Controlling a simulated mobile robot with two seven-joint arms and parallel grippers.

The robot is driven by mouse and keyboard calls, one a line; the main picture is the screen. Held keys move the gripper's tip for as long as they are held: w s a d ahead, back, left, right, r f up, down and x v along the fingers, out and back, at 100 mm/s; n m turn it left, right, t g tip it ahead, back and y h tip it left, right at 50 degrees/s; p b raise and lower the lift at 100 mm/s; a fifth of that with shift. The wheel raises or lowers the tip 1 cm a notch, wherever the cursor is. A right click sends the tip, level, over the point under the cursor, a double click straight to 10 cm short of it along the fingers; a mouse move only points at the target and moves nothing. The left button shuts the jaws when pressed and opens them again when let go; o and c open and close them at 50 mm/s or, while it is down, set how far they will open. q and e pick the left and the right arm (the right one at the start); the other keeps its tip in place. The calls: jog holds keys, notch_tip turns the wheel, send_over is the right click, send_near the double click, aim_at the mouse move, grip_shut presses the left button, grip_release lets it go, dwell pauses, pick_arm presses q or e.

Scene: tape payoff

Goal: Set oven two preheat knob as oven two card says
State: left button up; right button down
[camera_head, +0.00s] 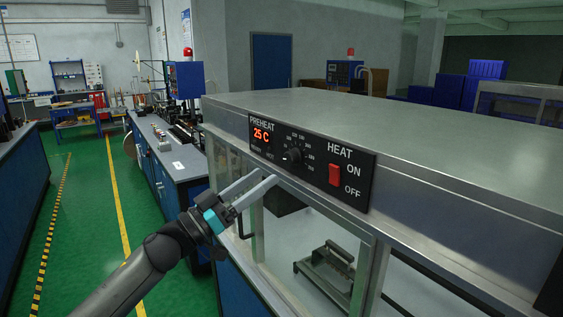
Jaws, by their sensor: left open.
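The black preheat knob (293,155) is on the oven's dark control panel (318,186), with a ring of small temperature marks around it. The marks and the knob's pointer are too small to read surely. I cannot make out any oven two card, nor which number this oven has. My right gripper is not in view.
A red heat switch (335,174), marked ON and OFF, is right of the knob. The oven's steel top (400,130) overhangs its glazed front. A metal fixture (328,268) sits inside. A workbench (185,165) with small white labels stands behind left. Green floor (95,215) is clear at left.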

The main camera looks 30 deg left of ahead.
aim_at(287, 160)
pick_arm(q)
jog(key=shift+p+x, duration=0.5)
jog(key=shift+x, duration=2.7)
grip_shut()
